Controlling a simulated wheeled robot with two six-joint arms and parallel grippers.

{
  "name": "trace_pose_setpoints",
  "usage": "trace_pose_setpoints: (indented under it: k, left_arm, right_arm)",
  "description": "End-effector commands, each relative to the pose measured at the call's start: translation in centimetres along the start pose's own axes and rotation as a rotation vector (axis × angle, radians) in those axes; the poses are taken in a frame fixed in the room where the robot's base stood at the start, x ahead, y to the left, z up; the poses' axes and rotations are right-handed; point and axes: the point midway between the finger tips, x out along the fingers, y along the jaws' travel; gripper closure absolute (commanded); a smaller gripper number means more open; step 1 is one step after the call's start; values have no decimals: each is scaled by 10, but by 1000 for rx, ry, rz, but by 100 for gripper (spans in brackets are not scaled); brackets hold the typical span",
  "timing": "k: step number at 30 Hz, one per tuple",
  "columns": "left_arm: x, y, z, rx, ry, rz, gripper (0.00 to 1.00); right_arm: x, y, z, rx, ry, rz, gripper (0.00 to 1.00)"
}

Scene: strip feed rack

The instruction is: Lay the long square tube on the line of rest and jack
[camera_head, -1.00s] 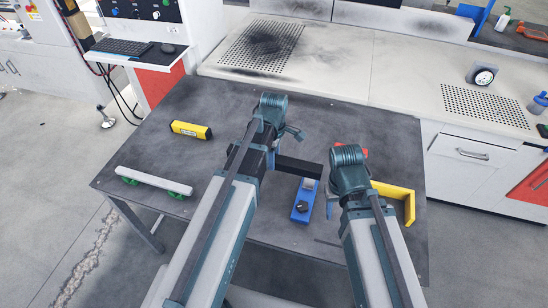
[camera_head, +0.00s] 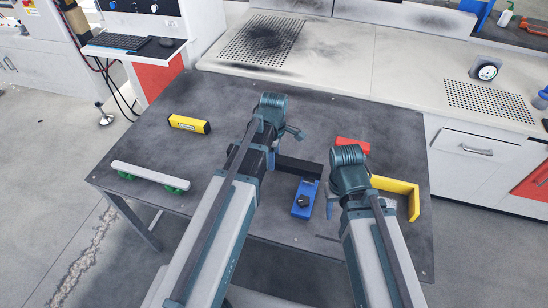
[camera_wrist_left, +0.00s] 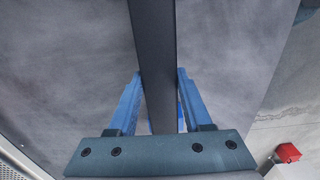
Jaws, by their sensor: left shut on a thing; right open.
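The long square tube (camera_head: 298,167) is a dark bar. My left gripper (camera_wrist_left: 159,85) is shut on it, and in the left wrist view the tube (camera_wrist_left: 153,45) runs between the two blue fingers. In the head view the tube sticks out to the right of my left wrist, over the far end of a blue device (camera_head: 304,203) with a black knob, which looks like the jack. Whether they touch, I cannot tell. My right gripper (camera_head: 331,203) is open, just right of the blue device and largely hidden by its own wrist. No rest can be clearly made out.
A red block (camera_head: 352,145) lies behind my right wrist and a yellow angle piece (camera_head: 402,186) to its right. A yellow block (camera_head: 190,123) and a pale bar with green feet (camera_head: 150,176) lie on the left of the dark table (camera_head: 235,102). The back middle is clear.

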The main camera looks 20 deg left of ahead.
Motion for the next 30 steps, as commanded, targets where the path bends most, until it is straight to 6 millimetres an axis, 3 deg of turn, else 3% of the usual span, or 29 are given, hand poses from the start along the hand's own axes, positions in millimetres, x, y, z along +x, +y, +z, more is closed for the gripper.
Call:
trace_pose_setpoints:
  k: [14,15,19,20,30]
  left_arm:
    - [9,0,0,0,0,0,100]
    - [7,0,0,0,0,0,43]
    - [7,0,0,0,0,0,20]
    - [7,0,0,0,0,0,15]
    - [6,0,0,0,0,0,15]
  right_arm:
    - [8,-1,0,0,0,0,50]
    - [7,-1,0,0,0,0,50]
    - [7,-1,0,0,0,0,50]
    - [7,-1,0,0,0,0,50]
    - [6,-1,0,0,0,0,50]
